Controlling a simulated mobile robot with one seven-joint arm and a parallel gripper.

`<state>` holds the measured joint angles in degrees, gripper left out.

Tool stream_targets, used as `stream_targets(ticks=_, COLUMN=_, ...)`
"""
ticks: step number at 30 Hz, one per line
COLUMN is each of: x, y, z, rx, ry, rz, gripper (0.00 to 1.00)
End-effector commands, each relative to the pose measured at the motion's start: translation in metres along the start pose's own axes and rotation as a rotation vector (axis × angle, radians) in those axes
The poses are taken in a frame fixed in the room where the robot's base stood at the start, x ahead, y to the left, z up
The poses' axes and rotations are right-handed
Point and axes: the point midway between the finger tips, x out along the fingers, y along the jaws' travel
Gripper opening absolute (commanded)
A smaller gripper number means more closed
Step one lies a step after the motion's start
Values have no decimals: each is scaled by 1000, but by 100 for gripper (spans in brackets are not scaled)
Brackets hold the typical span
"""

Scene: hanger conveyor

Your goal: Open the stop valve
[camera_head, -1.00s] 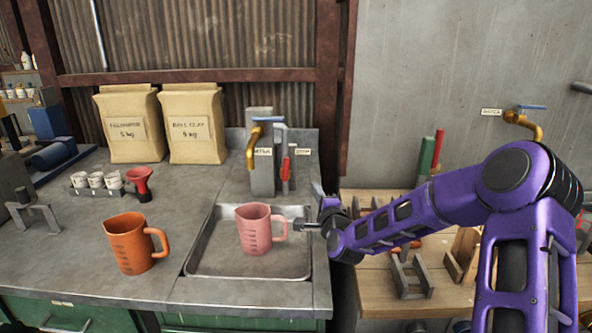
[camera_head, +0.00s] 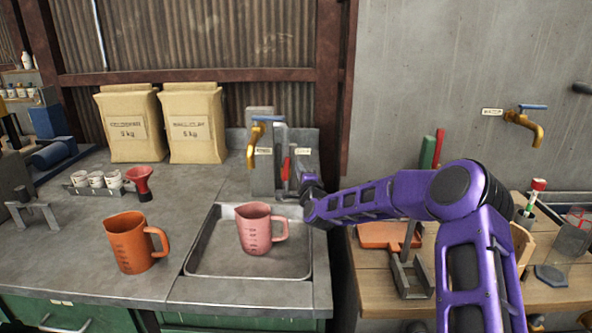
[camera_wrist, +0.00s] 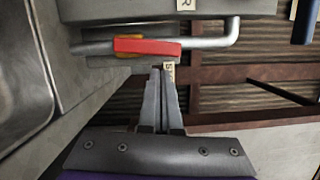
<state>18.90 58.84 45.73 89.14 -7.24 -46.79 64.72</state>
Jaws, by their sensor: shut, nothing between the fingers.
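The stop valve shows as a red lever (camera_head: 286,168) on a grey pipe, right of the brass tap (camera_head: 256,138) with a blue handle, behind the sink. In the wrist view the red lever (camera_wrist: 147,47) lies along the pipe (camera_wrist: 205,43). My gripper (camera_wrist: 161,72) is shut and empty, its fingertips just below the lever in that view; I cannot tell if they touch it. A small label beside the fingertips is partly hidden. In the head view my gripper (camera_head: 304,170) is close to the right of the lever, its fingers hard to make out.
A pink jug (camera_head: 254,230) stands in the sink (camera_head: 205,262), with an orange jug (camera_head: 128,243) to its left. Two paper sacks (camera_head: 193,125) stand at the back. A second brass tap (camera_head: 524,128) is on the wall at right, above a wooden bench (camera_head: 375,288).

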Motion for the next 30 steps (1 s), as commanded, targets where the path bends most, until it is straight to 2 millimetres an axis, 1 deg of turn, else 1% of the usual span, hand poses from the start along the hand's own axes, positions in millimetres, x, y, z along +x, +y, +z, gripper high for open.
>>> stream_targets(ticks=5, x=2, y=0, z=9, rx=0, ry=2, rz=0, gripper=0)
stream_targets(ticks=14, x=2, y=0, z=9, rx=-1, ry=2, rz=0, gripper=0)
stream_targets(ticks=22, x=5, y=-1, z=21, rx=-122, ry=1, rz=30, gripper=0)
stream_targets(ticks=30, x=5, y=-1, z=20, rx=-127, ry=2, rz=33, gripper=0)
